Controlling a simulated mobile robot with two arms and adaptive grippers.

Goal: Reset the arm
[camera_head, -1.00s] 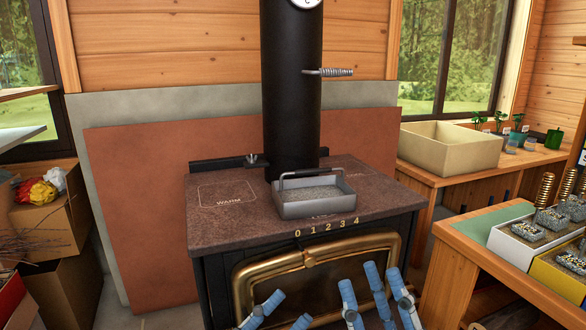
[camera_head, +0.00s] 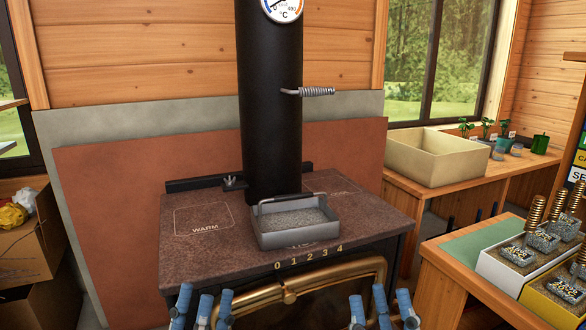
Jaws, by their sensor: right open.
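My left gripper (camera_head: 204,306) shows at the bottom edge with blue fingers spread apart and nothing between them. My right gripper (camera_head: 381,308) is also at the bottom edge, further right, its blue fingers open and empty. Both are in front of the stove, below the level of its top, and apart from each other. The rest of both arms is cut off by the frame. A grey metal tray (camera_head: 296,241) with a handle and grey grainy contents rests on the stove top (camera_head: 185,243), away from both grippers.
A black flue pipe (camera_head: 268,120) rises behind the tray. At right, a bench holds a cream box (camera_head: 430,165); a nearer table (camera_head: 440,262) holds bins and springs. Cardboard boxes (camera_head: 35,235) stand at left.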

